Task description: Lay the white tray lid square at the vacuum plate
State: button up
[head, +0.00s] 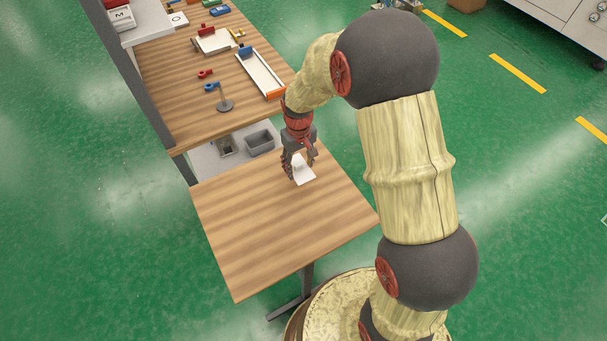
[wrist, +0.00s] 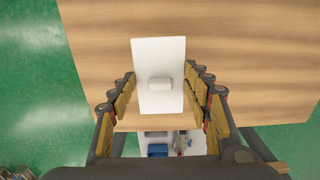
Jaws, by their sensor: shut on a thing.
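The white tray lid (wrist: 158,54) is a flat white rectangle with a small raised block (wrist: 159,85) near its middle. My gripper (wrist: 161,84) is shut on it, with a finger along each long side. In the head view my gripper (head: 299,174) points down over the front wooden table, and part of the lid (head: 304,177) shows below the fingers. I cannot tell whether the lid touches the table. I cannot pick out the vacuum plate for certain in either view.
The front wooden table (head: 270,235) is otherwise bare. Behind it, a wooden bench (head: 180,95) carries a long white tray with an orange end (head: 262,74), a small stand (head: 224,104) and red and blue parts. Grey bins (head: 260,142) sit on a shelf below.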

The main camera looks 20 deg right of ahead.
aim_at(304, 168)
jog(key=shift+d+f, duration=0.65)
jog(key=shift+f, duration=0.15)
jog(key=shift+d+f+b, duration=0.15)
jog(key=shift+f+b, duration=0.75)
jog(key=shift+f, duration=0.65)
jog(key=shift+f, duration=0.1)
jog(key=o, duration=1.5)
jog(key=shift+c, duration=0.2)
jog(key=shift+o, duration=0.4)
notch_tip(304, 168, up, 13)
jog(key=p, duration=0.4)
jog(key=s+r+m+t, duration=0.1)
jog(key=s+r, duration=0.4)
jog(key=r, duration=0.3)
jog(key=s+r+t, duration=0.2)
jog(key=s+r, duration=0.3)
jog(key=r, duration=0.3)
jog(key=s+r+t, duration=0.1)
jog(key=s+r, duration=0.2)
jog(key=s, duration=0.4)
jog(key=s+r+m+t, duration=0.1)
jog(key=s+r, duration=0.2)
jog(key=s, duration=0.4)
jog(key=shift+s+r+t, duration=0.25)
jog(key=shift+r+t, duration=0.05)
jog(key=shift+r, duration=0.05)
